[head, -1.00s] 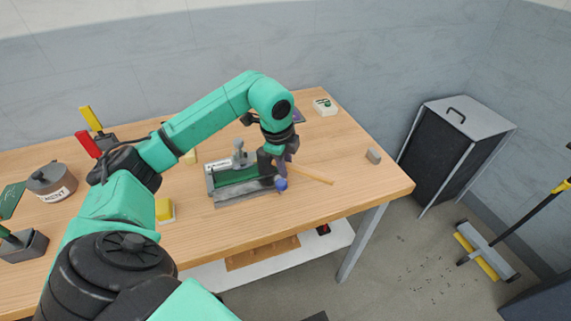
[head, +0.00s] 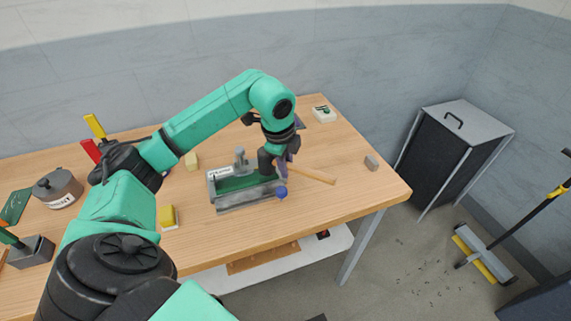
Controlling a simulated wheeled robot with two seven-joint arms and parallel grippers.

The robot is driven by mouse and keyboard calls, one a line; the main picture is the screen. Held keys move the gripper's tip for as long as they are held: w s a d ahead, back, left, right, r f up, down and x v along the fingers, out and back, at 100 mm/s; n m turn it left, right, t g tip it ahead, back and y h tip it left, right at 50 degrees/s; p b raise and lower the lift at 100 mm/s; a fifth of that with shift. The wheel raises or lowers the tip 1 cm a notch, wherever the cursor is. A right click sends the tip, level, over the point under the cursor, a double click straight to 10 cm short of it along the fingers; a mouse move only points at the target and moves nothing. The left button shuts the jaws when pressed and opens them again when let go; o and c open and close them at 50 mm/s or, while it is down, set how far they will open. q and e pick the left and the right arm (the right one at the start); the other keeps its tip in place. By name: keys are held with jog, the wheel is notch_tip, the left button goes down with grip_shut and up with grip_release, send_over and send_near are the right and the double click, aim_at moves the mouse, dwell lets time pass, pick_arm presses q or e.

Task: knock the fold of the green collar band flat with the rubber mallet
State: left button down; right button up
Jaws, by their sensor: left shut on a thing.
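The green collar band (head: 238,184) lies along a grey metal fixture (head: 236,208) on the bench, partly hidden by my arm. Its fold is too small to make out. My left gripper (head: 271,168) points down at the fixture's right end. It is shut on what appears to be the mallet, whose wooden handle (head: 316,176) sticks out to the right. The mallet head is hidden or merges with the gripper, and I cannot tell whether it touches the band. A blue ball (head: 281,192) shows just below the gripper. My right gripper is out of view.
A grey post (head: 240,158) stands at the fixture's back. A yellow block (head: 168,217), a grey pot (head: 58,188) and red and yellow handles (head: 93,137) are to the left. The bench's right front is clear.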

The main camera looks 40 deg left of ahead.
pick_arm(q)
jog(key=b+x, duration=0.1)
jog(key=x, duration=0.1)
jog(key=s+b+x, duration=0.1)
jog(key=b+x, duration=0.1)
jog(key=shift+w+f+b, duration=0.1)
jog(key=shift+f+b, duration=0.1)
jog(key=shift+b, duration=0.1)
jog(key=p+v, duration=0.2)
jog(key=w+p+v, duration=0.1)
jog(key=p+v, duration=0.1)
jog(key=v, duration=0.1)
jog(key=p+v, duration=0.2)
jog(key=shift+w+r, duration=0.2)
jog(key=shift+r, duration=0.35)
jog(key=shift+f, duration=0.2)
